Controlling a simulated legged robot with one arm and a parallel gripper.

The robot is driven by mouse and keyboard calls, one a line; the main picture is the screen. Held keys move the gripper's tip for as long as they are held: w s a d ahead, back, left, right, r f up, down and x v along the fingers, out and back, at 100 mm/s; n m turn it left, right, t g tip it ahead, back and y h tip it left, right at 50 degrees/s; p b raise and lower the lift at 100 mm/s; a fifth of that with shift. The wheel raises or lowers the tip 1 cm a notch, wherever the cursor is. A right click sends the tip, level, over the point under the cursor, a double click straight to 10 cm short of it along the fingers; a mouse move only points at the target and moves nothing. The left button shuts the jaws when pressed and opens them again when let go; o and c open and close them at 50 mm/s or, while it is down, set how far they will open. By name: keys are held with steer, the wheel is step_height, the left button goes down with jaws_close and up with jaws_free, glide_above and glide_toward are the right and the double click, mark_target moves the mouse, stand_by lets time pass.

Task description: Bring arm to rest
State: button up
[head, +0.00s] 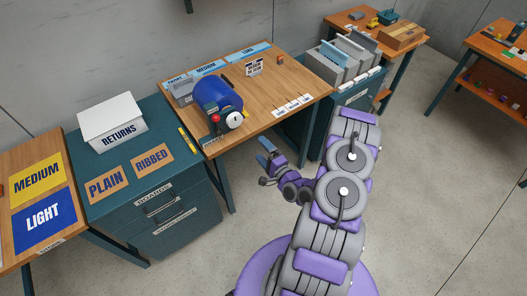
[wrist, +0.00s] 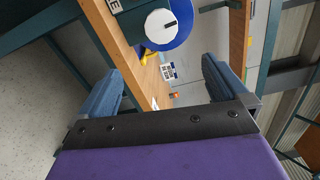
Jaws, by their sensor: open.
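My gripper (head: 268,158) hangs in the air in front of the wooden bench, near the end of my folded purple and grey arm. In the wrist view my gripper (wrist: 163,88) has its two blue-grey fingers spread wide, with nothing between them. It touches nothing that I can see. The wooden bench (head: 262,108) stands beyond it, with a blue machine (head: 213,91) that has a white dial and a red knob at its front left. The machine also shows in the wrist view (wrist: 168,24), which is turned on its side.
A green cabinet with a white RETURNS box (head: 113,124) and PLAIN (head: 107,184) and RIBBED (head: 153,160) labels stands left. A table with MEDIUM and LIGHT mats (head: 42,216) is far left. A file cabinet (head: 350,92) stands behind my arm. Open floor (head: 440,200) lies right.

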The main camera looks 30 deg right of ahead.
stand_by(0.7)
step_height(320, 180, up, 6)
steer(key=w+r+n+g, duration=0.1)
steer(key=w+n+g, duration=0.1)
steer(key=n+g, duration=0.9)
steer(key=s+a+r+n+g+h, duration=0.3)
steer(key=s+a+r, duration=0.1)
steer(key=s+r, duration=0.4)
steer(key=s+a+r+n+g, duration=0.1)
steer(key=s+a+r, duration=0.3)
steer(key=s, duration=0.4)
steer(key=s+a+r+n+g+y, duration=0.1)
steer(key=s+a+r+n+g, duration=0.1)
steer(key=s+a+r, duration=0.3)
steer(key=s+a+r+n+g+y, duration=0.1)
steer(key=s+a+r, duration=0.4)
steer(key=s, duration=0.7)
steer(key=shift+s+a+n+g, duration=0.25)
steer(key=shift+a+n+g, duration=0.35)
steer(key=shift+a+g, duration=0.45)
steer(key=shift+a, duration=0.1)
